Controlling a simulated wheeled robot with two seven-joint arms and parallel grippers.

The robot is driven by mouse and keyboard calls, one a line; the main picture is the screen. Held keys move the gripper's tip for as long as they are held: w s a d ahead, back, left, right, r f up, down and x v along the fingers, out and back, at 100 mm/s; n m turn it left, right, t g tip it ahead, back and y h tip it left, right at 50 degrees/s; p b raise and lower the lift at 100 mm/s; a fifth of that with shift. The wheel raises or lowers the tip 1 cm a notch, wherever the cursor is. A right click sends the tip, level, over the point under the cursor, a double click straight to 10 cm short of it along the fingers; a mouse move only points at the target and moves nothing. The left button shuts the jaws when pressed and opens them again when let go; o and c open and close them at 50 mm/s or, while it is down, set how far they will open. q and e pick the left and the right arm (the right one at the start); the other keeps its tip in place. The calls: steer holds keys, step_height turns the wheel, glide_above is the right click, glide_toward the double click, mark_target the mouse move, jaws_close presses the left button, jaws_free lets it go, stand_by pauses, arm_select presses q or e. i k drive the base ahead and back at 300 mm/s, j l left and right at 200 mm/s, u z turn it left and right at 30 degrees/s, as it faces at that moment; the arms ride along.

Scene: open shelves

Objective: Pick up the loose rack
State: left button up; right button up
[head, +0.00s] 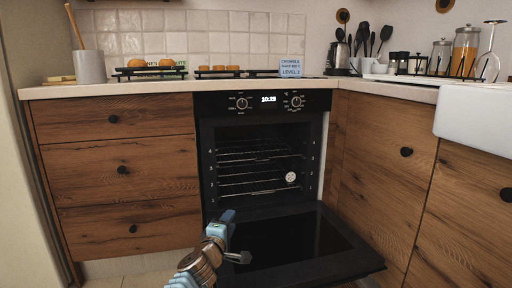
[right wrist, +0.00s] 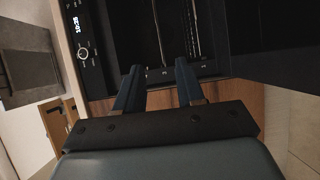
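The oven (head: 265,112) is open, with its door (head: 290,248) folded down. Wire racks show inside: an upper rack (head: 250,155) and a lower rack (head: 250,184). A round white tag (head: 291,177) sits at the right of the lower one. I cannot tell for sure which rack is loose. My right gripper (head: 236,238) is in front of the oven's left side, near the door, apart from the racks. In the right wrist view the right gripper (right wrist: 158,68) has its two fingers spread, with nothing between them; rack wires (right wrist: 190,25) show beyond. My left gripper is not in view.
The open door juts out low in front of the oven. Wooden drawers (head: 120,165) stand left and wooden cabinets (head: 385,180) right. On the counter (head: 150,87) are a blue sign (head: 290,67), a utensil pot (head: 90,66), jars and buns on the hob. A white sink (head: 475,115) juts out right.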

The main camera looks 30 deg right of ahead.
mark_target(265, 158)
steer(key=i+l, duration=0.3)
steer(key=l, duration=0.15)
steer(key=i+l, duration=0.65)
steer(key=l, duration=0.25)
